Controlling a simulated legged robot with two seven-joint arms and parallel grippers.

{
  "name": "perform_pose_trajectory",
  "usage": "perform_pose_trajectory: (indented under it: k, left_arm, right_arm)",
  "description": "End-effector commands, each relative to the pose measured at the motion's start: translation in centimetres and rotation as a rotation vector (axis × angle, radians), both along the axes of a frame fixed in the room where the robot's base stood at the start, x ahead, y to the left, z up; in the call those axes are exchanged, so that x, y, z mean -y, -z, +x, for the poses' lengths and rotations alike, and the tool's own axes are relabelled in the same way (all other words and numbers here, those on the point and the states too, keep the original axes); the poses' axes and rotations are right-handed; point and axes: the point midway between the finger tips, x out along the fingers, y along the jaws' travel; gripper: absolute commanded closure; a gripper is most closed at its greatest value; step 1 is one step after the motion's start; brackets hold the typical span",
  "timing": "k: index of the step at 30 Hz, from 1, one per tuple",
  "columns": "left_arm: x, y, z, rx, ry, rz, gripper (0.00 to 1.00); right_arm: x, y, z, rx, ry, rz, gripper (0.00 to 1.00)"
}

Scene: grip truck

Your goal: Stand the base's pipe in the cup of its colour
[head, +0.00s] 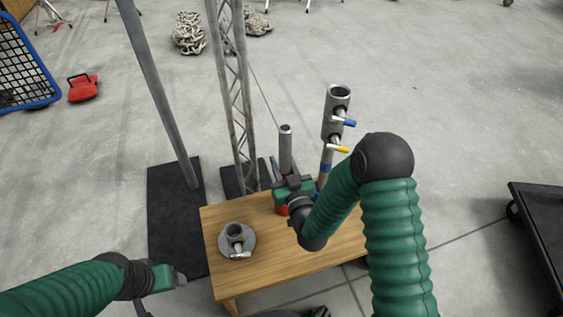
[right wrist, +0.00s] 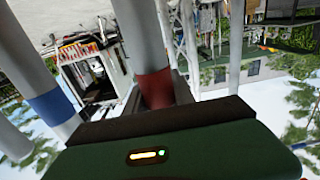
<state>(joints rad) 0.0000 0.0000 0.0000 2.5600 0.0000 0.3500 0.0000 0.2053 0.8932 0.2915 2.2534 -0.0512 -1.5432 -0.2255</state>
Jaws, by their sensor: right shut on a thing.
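A grey pipe (head: 285,150) with a red band (right wrist: 156,88) stands roughly upright in my right gripper (head: 291,188), which is shut on it. Red shows just below the gripper; whether the pipe's foot touches the table is hidden. Right of it stands a pipe with a blue band (head: 326,167), also in the right wrist view (right wrist: 50,105). A wide grey tube with a blue lever (head: 335,110) and a yellow lever (head: 338,149) are above it. A round grey base (head: 248,246) with a short cup and pale lever sits on the table's left. My left gripper (head: 172,279) is left of the table, its jaws unclear.
The wooden table (head: 290,258) has bare room at its front. A lattice mast (head: 236,95) and a grey pole (head: 160,95) on a black mat (head: 175,240) stand behind and left. A black cart (head: 545,225) is at right. Chains (head: 188,35) lie on the floor behind.

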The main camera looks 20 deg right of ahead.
Motion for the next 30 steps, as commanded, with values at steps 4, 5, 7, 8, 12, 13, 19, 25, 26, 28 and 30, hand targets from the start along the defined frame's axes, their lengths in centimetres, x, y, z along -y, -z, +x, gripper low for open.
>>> perform_pose_trajectory:
  k: [4, 5, 7, 8, 12, 13, 19, 25, 26, 28, 30]
  left_arm:
    - [0.0, -0.04, 0.0, 0.0, 0.0, 0.0, 0.22]
    - [0.0, -0.03, 0.0, 0.0, 0.0, 0.0, 0.22]
    - [0.0, 0.0, 0.0, 0.0, 0.0, 0.0, 0.22]
    - [0.0, 0.03, 0.01, 0.0, 0.0, 0.0, 0.22]
    - [0.0, 0.22, 0.0, 0.0, 0.0, 0.0, 0.22]
    - [0.0, 0.26, 0.0, 0.0, 0.0, 0.0, 0.22]
    - [0.0, 0.25, 0.0, 0.0, 0.0, 0.0, 0.22]
    - [0.0, 0.25, 0.01, 0.0, 0.0, 0.0, 0.22]
    - [0.0, 0.25, 0.01, 0.0, 0.0, 0.0, 0.22]
    - [0.0, 0.27, 0.0, 0.0, 0.0, 0.0, 0.22]
    - [0.0, 0.27, 0.0, 0.0, 0.0, 0.0, 0.22]
  right_arm:
    - [0.0, -0.1, 0.02, 0.002, 0.0, 0.0, 1.0]
    - [0.0, -0.09, 0.02, 0.002, 0.0, 0.0, 1.0]
    - [0.0, -0.05, 0.02, 0.002, 0.0, 0.0, 1.0]
    - [-0.01, -0.01, 0.02, 0.002, 0.0, 0.0, 1.0]
    - [-0.01, 0.22, 0.03, 0.002, 0.0, 0.0, 1.0]
    - [-0.01, 0.26, 0.03, 0.002, 0.0, 0.0, 1.0]
    - [0.0, 0.29, 0.02, 0.001, 0.0, 0.0, 0.53]
    - [0.0, 0.33, 0.02, 0.0, 0.0, 0.0, 0.44]
    - [0.0, 0.33, 0.02, 0.0, 0.0, 0.0, 0.44]
    - [0.0, 0.42, -0.01, -0.002, 0.0, 0.0, 0.44]
    - [0.0, 0.41, 0.02, -0.002, 0.0, 0.0, 0.44]
